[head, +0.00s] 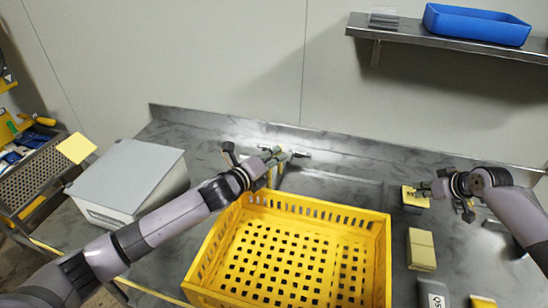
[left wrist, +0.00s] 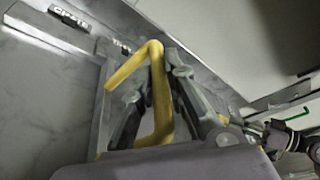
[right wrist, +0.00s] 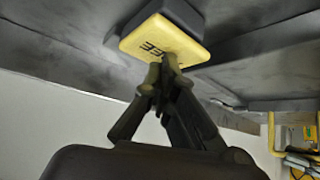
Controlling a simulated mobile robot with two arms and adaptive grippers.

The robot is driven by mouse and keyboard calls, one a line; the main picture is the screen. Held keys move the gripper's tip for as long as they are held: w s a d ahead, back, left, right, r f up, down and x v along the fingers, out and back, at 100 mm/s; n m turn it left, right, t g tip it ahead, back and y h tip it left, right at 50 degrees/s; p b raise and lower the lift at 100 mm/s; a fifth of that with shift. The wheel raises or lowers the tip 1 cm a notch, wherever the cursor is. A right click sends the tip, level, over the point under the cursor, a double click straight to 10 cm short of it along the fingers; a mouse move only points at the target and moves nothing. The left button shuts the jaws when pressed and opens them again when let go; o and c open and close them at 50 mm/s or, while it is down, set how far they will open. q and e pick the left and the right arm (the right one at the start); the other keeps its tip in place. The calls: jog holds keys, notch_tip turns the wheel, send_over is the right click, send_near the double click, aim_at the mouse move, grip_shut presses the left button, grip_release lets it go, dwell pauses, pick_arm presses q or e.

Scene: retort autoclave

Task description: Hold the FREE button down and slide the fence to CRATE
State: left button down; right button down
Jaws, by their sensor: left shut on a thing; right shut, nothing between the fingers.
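The FREE button is a yellow plate on a dark block (head: 413,197); in the right wrist view its yellow face (right wrist: 150,38) carries partly hidden black letters. My right gripper (head: 424,190) is shut and empty, its fingertips (right wrist: 168,62) at the near part of the yellow face, seemingly touching it. My left gripper (head: 276,156) is shut on the fence's yellow bent handle (left wrist: 157,100), behind the yellow crate. The fence body is mostly hidden by the gripper and crate. A label plate (left wrist: 70,18), probably reading CRATE, and a second label (left wrist: 122,47) lie beyond the handle.
A yellow perforated crate (head: 385,250) stands in front of the handle. A grey box (head: 130,175) is at left. More yellow-topped blocks (head: 421,245) lie right of the crate. A wall shelf (head: 450,45) holds a blue bin (head: 477,24).

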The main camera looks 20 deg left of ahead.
jog(key=shift+s+f, duration=0.1)
jog(key=shift+f, duration=0.1)
dwell(0.3)
pick_arm(q)
jog(key=a, duration=1)
jog(key=c, duration=1.6)
grip_release()
jog(key=v, duration=1.2)
